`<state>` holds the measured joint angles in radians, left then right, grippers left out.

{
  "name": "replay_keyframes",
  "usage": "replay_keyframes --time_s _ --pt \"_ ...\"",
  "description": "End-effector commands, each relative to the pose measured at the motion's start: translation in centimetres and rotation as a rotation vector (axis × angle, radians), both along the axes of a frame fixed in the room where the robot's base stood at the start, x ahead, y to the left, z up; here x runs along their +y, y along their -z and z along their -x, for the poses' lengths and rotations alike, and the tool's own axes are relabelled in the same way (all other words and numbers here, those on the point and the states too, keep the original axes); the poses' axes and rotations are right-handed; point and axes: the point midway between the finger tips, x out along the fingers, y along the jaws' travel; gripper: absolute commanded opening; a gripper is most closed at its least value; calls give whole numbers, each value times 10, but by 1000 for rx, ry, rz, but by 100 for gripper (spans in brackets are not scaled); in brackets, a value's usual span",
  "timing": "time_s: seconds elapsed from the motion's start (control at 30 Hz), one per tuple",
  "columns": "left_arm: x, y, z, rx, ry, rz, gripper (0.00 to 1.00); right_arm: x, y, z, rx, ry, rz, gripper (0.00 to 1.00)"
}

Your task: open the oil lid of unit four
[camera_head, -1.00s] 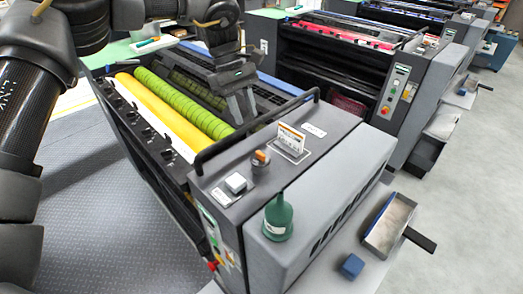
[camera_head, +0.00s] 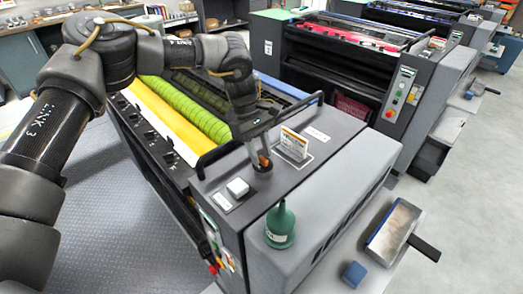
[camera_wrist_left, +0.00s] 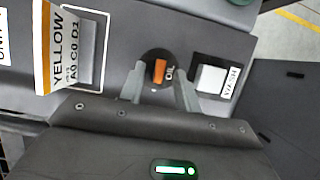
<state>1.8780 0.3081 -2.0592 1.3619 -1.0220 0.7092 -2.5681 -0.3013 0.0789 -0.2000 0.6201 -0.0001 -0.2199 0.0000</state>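The nearest printing unit (camera_head: 335,190) has a yellow and a green roller and a grey side top. Its oil lid (camera_head: 264,161) is a dark round cap with an orange grip. In the left wrist view the oil lid (camera_wrist_left: 159,69) is closed, labelled OIL. My left gripper (camera_head: 257,152) is right at the lid. In the left wrist view its fingers (camera_wrist_left: 160,88) are apart, one on each side of the orange grip; contact cannot be told. The card (camera_wrist_left: 58,45) beside the lid reads YELLOW; the unit number is not readable. My right gripper is not in view.
A white-topped wash cap (camera_head: 238,187) sits near the oil lid, and a card holder (camera_head: 294,144) stands behind it. A green bottle (camera_head: 280,226) stands on the side housing. A black handrail (camera_head: 222,150) borders the rollers. A tray (camera_head: 395,226) and blue block (camera_head: 354,273) lie right.

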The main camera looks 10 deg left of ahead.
Motion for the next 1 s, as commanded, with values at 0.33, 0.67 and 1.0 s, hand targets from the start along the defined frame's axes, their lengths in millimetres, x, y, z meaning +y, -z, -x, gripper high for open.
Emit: replay_keyframes --time_s 0.33,0.67,1.0 --pt "-3 9 2 -1 0 1 33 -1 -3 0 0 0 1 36" --pt "-3 8 2 0 0 0 0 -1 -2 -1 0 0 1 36" --pt "-3 9 2 1 -26 2 0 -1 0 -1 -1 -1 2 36"
